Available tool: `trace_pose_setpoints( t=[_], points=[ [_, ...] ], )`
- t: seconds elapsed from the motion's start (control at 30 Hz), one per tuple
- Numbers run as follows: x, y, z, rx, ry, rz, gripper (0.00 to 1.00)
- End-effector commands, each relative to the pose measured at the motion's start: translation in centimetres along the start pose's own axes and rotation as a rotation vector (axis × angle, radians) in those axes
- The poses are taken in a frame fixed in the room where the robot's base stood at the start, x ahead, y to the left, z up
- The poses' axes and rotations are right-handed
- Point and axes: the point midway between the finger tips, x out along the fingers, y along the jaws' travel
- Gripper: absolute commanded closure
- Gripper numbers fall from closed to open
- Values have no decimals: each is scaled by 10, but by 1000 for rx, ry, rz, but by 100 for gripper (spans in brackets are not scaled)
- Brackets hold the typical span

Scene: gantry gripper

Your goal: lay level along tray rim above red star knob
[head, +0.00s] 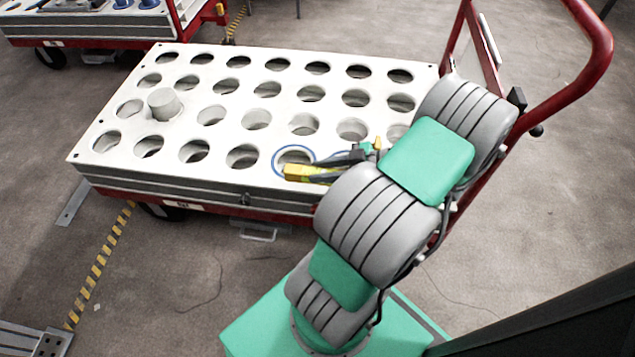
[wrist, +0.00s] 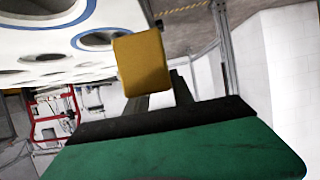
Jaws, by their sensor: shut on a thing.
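The yellow level (head: 302,173) is a short bar over the front edge of the white holed tray (head: 215,178), beside a blue-ringed hole. My gripper (head: 335,168) is shut on it, with dark fingers reaching in from the right. In the wrist view the level (wrist: 141,63) appears end-on as a yellow block, tilted slightly, with the tray (wrist: 45,42) at upper left. I cannot tell whether the level touches the tray. I cannot make out a red star knob in either view.
The tray sits on a red trolley with a tall red handle (head: 600,45) at right. A grey cylinder (head: 165,104) stands in a left hole; most other holes look empty. Another red cart (head: 100,40) stands at upper left. Floor at front left is mostly clear.

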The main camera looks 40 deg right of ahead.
Motion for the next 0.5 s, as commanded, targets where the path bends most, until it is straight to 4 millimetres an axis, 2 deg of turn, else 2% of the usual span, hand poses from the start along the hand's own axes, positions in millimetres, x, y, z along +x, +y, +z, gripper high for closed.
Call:
trace_pose_setpoints(
  t=[0.03, 0.3, 0.4, 0.5],
  points=[
    [12, 7, 14, 0, 2, -3, 100],
    [33, 30, 35, 0, 2, -1, 100],
    [41, 30, 56, 3, 2, 1, 100],
    [44, 30, 63, 1, 1, 1, 100]
  ],
)
